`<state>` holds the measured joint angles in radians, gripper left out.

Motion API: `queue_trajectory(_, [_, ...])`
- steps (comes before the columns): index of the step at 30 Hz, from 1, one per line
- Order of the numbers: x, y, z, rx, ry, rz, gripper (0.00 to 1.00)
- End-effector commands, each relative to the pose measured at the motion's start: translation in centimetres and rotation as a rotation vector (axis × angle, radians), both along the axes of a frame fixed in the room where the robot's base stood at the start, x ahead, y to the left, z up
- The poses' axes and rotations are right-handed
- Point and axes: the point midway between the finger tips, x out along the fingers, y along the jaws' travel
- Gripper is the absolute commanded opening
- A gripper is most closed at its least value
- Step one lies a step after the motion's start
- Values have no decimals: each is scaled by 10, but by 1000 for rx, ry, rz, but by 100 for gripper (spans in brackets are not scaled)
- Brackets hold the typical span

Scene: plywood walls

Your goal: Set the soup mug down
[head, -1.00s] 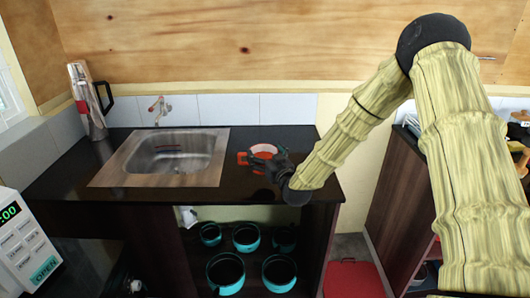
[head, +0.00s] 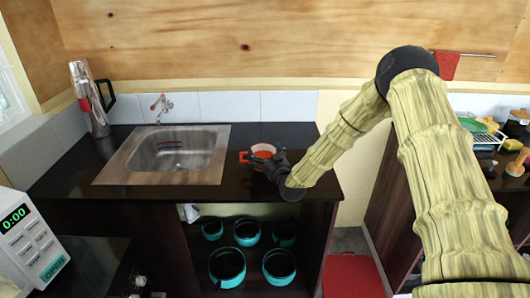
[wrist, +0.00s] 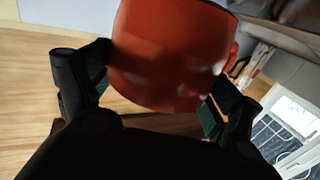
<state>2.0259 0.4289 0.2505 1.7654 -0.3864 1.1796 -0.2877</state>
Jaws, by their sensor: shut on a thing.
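The soup mug (head: 263,151) is orange-red with a handle on its left side in the head view. It is at the right part of the black counter, beside the sink; I cannot tell whether its base touches the counter. My gripper (head: 277,163) is shut on the mug from the right. In the wrist view the mug (wrist: 170,55) fills the upper middle, between the two dark fingers of my gripper (wrist: 157,95).
The sink (head: 176,151) lies left of the mug. Several teal pots (head: 227,266) sit on the shelf below. The counter (head: 240,192) is bare in front of the mug.

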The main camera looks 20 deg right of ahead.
Motion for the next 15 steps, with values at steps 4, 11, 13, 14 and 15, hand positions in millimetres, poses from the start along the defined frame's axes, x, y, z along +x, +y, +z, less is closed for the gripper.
queue_trajectory(4, [1, 0, 1, 0, -3, 0, 41])
queue_trajectory(11, [1, 1, -2, 0, -3, 1, 41])
queue_trajectory(13, [1, 1, -3, 0, -3, 1, 41])
queue_trajectory(14, [1, 1, -4, 0, -3, 1, 41])
queue_trajectory(15, [1, 1, -5, 0, -3, 1, 41])
